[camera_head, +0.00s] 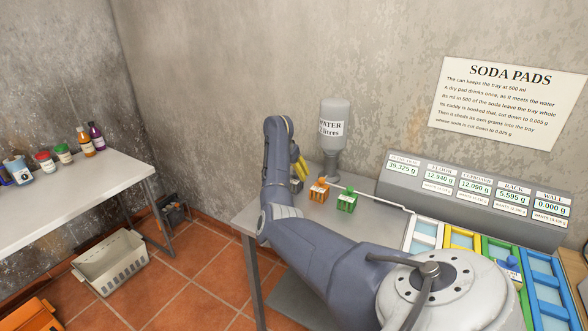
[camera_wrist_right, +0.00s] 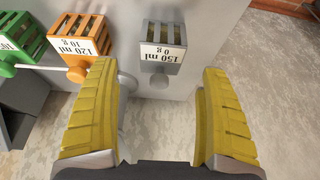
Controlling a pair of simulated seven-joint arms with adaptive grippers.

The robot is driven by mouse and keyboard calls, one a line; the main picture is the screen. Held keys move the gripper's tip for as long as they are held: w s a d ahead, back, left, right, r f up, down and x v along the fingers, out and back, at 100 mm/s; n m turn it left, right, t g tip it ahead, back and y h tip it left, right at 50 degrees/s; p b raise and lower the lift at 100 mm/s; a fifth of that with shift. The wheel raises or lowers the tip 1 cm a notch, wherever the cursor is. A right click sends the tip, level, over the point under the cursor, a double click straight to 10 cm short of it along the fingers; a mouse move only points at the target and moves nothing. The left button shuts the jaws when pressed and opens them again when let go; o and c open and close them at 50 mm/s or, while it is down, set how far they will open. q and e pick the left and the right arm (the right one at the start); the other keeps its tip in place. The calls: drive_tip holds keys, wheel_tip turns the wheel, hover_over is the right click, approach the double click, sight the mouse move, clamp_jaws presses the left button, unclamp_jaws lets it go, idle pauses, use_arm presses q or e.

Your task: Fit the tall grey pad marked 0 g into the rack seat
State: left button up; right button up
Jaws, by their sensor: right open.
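The grey pad (camera_wrist_right: 161,62) shows in the right wrist view as a slatted grey caddy with a round knob and a label reading 150 ml, 0 g, upside down here. In the head view a small grey piece of it (camera_head: 297,186) shows beside my right gripper (camera_head: 301,166). In the wrist view my right gripper (camera_wrist_right: 159,72) is open, its yellow fingers spread either side of the pad's knob, with clear gaps on both sides. I cannot tell which coloured frame is the rack seat; a RACK readout (camera_head: 511,196) stands on the console. My left gripper is not in view.
An orange caddy (camera_head: 319,190) and a green caddy (camera_head: 347,200) stand just right of the grey pad. A water bottle (camera_head: 335,125) stands behind them. White (camera_head: 408,235), yellow (camera_head: 449,238), green (camera_head: 486,248) and blue (camera_head: 530,272) frames lie at right, partly behind my arm.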

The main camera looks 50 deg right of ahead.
sight(294, 179)
drive_tip(key=shift+x, duration=2.65)
drive_tip(key=shift+a, duration=0.15)
drive_tip(key=shift+c, duration=0.2)
drive_tip(key=c, duration=1.2)
drive_tip(key=shift+o, duration=0.2)
drive_tip(key=shift+w+r, duration=0.1)
